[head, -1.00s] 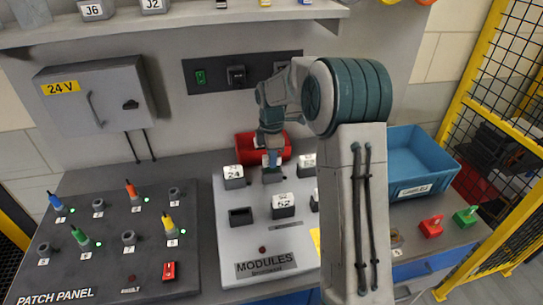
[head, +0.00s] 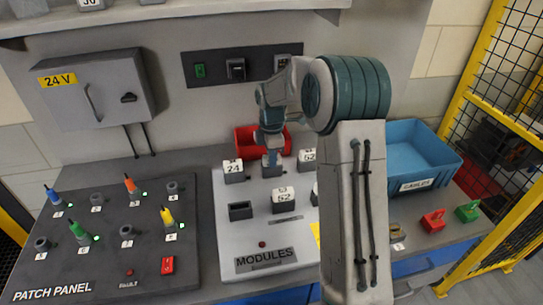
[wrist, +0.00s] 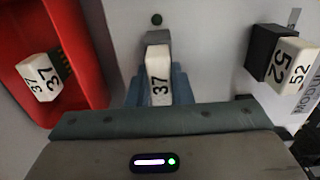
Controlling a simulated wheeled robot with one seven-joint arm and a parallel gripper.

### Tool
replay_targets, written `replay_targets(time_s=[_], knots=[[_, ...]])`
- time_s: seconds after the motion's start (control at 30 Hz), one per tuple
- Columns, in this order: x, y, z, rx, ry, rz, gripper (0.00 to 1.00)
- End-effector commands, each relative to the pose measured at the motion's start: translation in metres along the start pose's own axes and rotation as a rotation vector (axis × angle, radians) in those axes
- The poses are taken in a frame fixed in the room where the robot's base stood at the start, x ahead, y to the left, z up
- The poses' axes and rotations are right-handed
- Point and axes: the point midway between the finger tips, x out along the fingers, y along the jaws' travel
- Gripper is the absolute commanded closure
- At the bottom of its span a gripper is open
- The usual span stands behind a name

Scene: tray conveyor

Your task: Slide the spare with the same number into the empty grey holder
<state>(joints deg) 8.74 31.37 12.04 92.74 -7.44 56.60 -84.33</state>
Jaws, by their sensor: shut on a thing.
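My gripper (wrist: 159,88) is shut on a white module marked 37 (wrist: 159,78). In the head view my gripper (head: 271,155) points down at the back middle of the modules board, over a grey holder (head: 271,170). A grey part shows right at the far end of the held module in the wrist view. My fingers cover the join, so I cannot tell how deep the module sits. Another white block marked 37 (wrist: 42,78) lies tilted in the red bin (wrist: 92,45), left of my gripper. An open, empty dark holder (head: 240,211) is at the board's front left.
Modules marked 24 (head: 233,167) and 52 (head: 307,156) stand either side of my gripper. Another 52 (head: 283,195) stands in front and shows in the wrist view (wrist: 290,64). The red bin (head: 245,139) is close behind. My arm hides the board's right part.

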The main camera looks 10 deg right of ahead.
Motion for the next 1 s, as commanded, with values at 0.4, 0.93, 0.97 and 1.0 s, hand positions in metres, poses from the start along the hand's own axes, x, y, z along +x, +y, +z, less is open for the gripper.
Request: replay_targets(time_s=[0.4,0.93,0.97,1.0], knots=[[0.001,0.000,0.000,0.000,0.000,-0.002,0.55],[-0.089,0.001,0.000,0.000,0.001,0.004,0.55],[-0.095,0.001,0.000,0.000,0.001,0.003,0.55],[-0.103,0.001,0.000,0.000,0.001,0.003,0.55]])
